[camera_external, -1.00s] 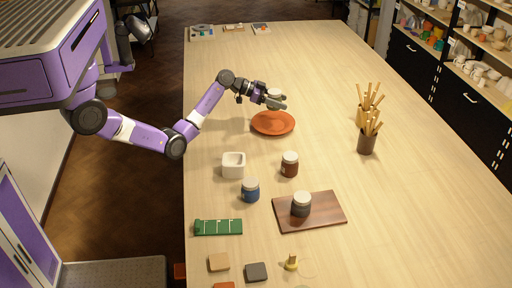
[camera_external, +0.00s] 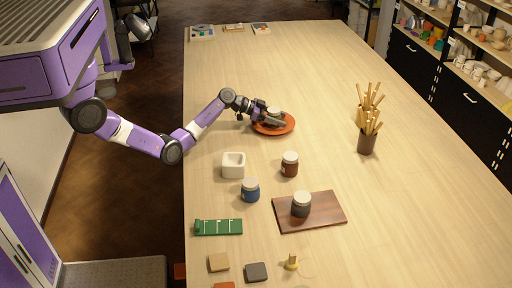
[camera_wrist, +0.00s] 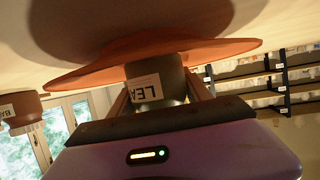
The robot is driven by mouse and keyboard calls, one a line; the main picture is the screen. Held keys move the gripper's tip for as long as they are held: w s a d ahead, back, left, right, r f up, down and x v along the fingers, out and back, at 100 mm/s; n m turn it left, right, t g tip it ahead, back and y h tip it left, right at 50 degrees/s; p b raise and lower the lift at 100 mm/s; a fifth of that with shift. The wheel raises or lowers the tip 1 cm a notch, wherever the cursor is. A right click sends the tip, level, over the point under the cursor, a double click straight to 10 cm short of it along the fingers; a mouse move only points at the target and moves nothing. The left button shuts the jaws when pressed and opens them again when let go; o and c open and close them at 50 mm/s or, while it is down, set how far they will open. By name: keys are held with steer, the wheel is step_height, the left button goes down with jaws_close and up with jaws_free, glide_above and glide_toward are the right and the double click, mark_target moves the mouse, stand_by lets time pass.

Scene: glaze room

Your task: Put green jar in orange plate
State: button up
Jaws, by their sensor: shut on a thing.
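The orange plate (camera_external: 289,127) lies on the table, partly hidden by my gripper. It also shows in the wrist view (camera_wrist: 85,77), upside down, across the upper part. My gripper (camera_external: 274,121) is low over the plate and shut on the green jar. The jar's pale lid (camera_external: 274,110) shows above the fingers in the external view. In the wrist view the jar (camera_wrist: 172,68) looks dull dark green, with a white label reading "LEA", between the two fingers. Its base meets the plate's outline; I cannot tell whether it touches.
Nearer the camera stand a white square pot (camera_external: 233,166), a brown jar (camera_external: 290,165), a blue jar (camera_external: 251,190) and a grey jar (camera_external: 301,206) on a dark board (camera_external: 328,211). Pots of wooden tools (camera_external: 367,141) stand right.

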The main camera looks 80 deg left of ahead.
steer(key=shift+f, duration=0.15)
steer(key=o, duration=1.7)
steer(key=shift+c, duration=0.2)
steer(key=shift+r, duration=0.2)
steer(key=v, duration=1.2)
steer(key=shift+b, duration=0.35)
